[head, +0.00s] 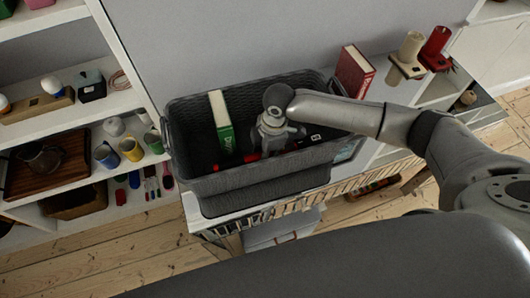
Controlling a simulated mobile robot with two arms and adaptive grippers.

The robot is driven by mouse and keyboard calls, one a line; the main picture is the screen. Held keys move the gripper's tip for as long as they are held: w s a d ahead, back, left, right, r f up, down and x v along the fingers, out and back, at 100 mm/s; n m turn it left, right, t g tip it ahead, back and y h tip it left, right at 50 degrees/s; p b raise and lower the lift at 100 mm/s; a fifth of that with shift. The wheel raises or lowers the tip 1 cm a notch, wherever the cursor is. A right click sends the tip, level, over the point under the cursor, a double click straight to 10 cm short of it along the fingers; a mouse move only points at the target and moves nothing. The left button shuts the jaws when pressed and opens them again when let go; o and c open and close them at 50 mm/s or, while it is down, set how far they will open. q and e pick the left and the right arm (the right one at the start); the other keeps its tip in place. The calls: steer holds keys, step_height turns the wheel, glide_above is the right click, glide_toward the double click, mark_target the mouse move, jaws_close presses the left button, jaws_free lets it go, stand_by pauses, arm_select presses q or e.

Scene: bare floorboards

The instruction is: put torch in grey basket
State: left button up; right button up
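The grey basket (250,180) stands on a light table in the middle of the head view. My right arm comes in from the right, and its gripper (274,142) points down into the basket. Its fingertips are mostly hidden by its own body and the basket's near wall, so I cannot tell whether it is open or shut. Small red things (250,157) show inside the basket beside the gripper. I cannot tell whether one of them is the torch. My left gripper is not in view.
A green and white book (221,124) stands in the basket, left of my gripper. A red book (354,71) stands behind the basket to the right. A wooden holder (408,65) and a red cylinder (436,46) are further right. Shelves (75,111) with mugs stand at left.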

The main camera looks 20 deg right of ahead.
steer(key=shift+f, duration=0.15)
steer(key=o, duration=1.2)
step_height(320, 180, up, 12)
steer(key=d+b, duration=0.1)
steer(key=b, duration=0.1)
steer(key=shift+d, duration=0.4)
